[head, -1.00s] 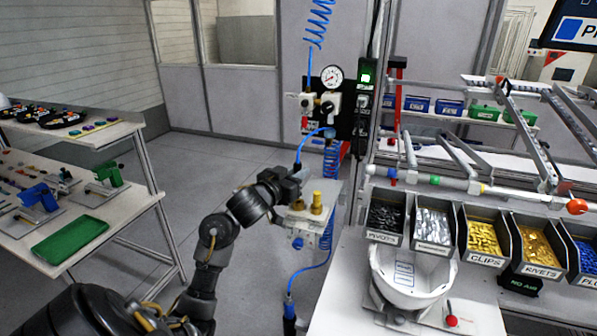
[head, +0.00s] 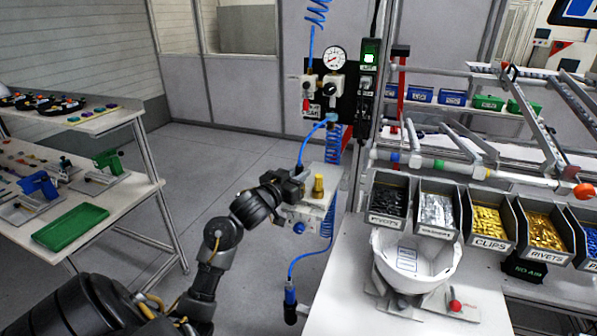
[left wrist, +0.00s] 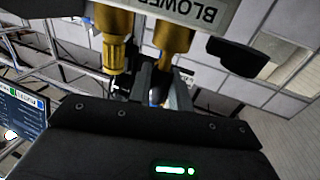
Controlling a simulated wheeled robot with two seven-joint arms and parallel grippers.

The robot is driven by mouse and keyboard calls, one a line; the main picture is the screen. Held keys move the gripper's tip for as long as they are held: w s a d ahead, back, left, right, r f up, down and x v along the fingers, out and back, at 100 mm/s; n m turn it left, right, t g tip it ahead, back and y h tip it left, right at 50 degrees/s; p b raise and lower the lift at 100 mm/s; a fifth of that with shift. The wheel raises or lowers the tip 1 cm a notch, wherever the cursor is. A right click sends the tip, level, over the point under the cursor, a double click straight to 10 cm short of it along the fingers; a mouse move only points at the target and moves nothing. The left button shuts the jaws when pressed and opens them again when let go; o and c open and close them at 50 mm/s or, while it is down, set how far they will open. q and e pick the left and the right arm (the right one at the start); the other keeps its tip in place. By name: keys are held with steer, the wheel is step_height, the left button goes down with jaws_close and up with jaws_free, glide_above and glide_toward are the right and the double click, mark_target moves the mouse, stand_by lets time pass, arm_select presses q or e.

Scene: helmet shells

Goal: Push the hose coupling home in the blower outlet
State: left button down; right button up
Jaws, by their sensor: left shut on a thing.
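The blower unit is a pale box (head: 325,208) with brass outlets on its top. One brass outlet (head: 318,187) stands clear in the head view; the other is hidden there by my left gripper. My left gripper (head: 299,178) is shut on the hose coupling, over the left part of the box, with a blue hose rising from it. The coupling is mostly hidden by the jaws. In the left wrist view, one brass fitting (left wrist: 173,38) lines up with the jaws and another (left wrist: 115,45) is beside it, near an inverted BLOWER label (left wrist: 208,12). I cannot tell how deep the coupling sits.
A gauge and regulator panel (head: 333,85) is on the wall behind. A second blue hose hangs below the box, ending in a blue fitting (head: 290,296). The white helmet shell (head: 425,262) and parts bins (head: 490,228) are at right; a shelf with a green tray (head: 71,227) is at left.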

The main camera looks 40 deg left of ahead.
arm_select(q)
steer(key=shift+f+b, duration=0.3)
steer(key=shift+f, duration=0.6)
steer(key=shift+f, duration=0.1)
steer(key=c, duration=1.2)
jaws_free()
steer(key=shift+s, duration=0.3)
steer(key=s+b, duration=0.2)
steer(key=s, duration=0.8)
steer(key=shift+d, duration=0.4)
